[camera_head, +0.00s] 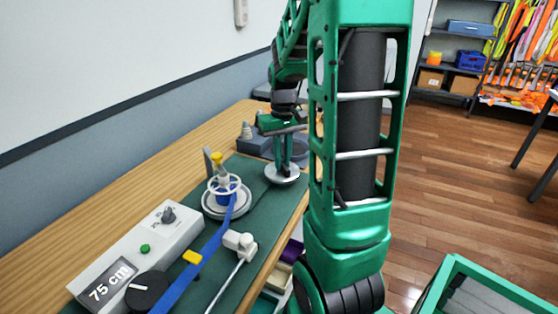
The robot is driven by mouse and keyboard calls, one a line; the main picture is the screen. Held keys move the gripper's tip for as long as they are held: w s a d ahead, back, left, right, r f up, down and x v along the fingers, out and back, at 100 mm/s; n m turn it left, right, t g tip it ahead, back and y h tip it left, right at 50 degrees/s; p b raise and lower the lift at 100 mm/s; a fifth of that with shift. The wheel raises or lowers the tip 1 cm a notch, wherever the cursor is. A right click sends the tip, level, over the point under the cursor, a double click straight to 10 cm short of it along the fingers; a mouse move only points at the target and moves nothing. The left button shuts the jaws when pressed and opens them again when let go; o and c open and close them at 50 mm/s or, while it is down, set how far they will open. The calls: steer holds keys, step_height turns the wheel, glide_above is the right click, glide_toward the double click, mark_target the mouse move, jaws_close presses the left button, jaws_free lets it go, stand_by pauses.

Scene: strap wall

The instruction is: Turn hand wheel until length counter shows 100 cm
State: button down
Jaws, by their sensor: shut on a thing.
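The length counter (108,282) is a dark display on a light grey box at the lower left. It reads 75 cm. My gripper (284,168) reaches down onto a small pale round disc (283,178) on the green mat, which looks like the hand wheel. The gripper is shut on its upper part, and the fingers hide the part held. A blue strap (205,253) runs from a spool (224,190) with a white spoked ring and yellow top, past a black roller with a white mark (147,292).
The box has a green button (145,248) and a dark knob (168,215). A white clamp-like part (239,241) with a rod stands right of the strap. A grey device (256,145) sits behind my gripper. The wall bounds the left; wooden floor is open at right.

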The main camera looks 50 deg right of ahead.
steer(key=c, duration=1.8)
jaws_free()
steer(key=shift+o, duration=0.2)
steer(key=shift+r, duration=0.1)
step_height(320, 180, up, 10)
steer(key=shift+r, duration=0.25)
